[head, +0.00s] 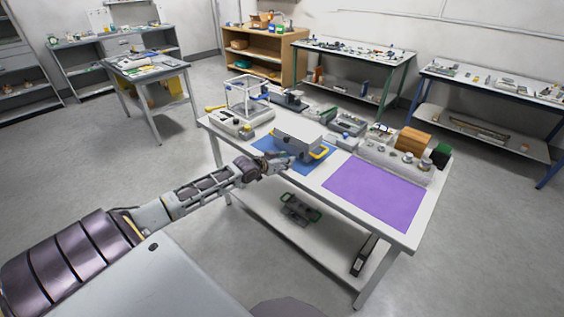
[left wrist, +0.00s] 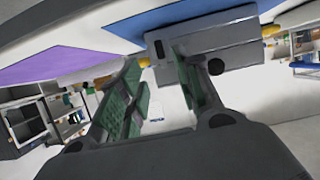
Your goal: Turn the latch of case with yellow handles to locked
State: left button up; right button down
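The grey case (head: 298,139) with yellow handles (head: 320,154) sits on the blue mat (head: 262,146) on the middle table. I cannot tell the latch's setting. My left gripper (head: 288,162) is at the near side of the case. In the left wrist view its green-padded fingers (left wrist: 160,95) are apart, with nothing held; contact with the case is unclear. My right gripper is not in view.
A purple mat (head: 375,190) lies clear on the table's right. A clear-walled balance (head: 247,100) stands at the left end. Several instruments and an orange-brown box (head: 412,140) line the back edge. A green-handled device (head: 300,208) lies on the lower shelf.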

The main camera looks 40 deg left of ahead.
pick_arm(q)
jog(key=shift+v, duration=0.85)
dwell(0.4)
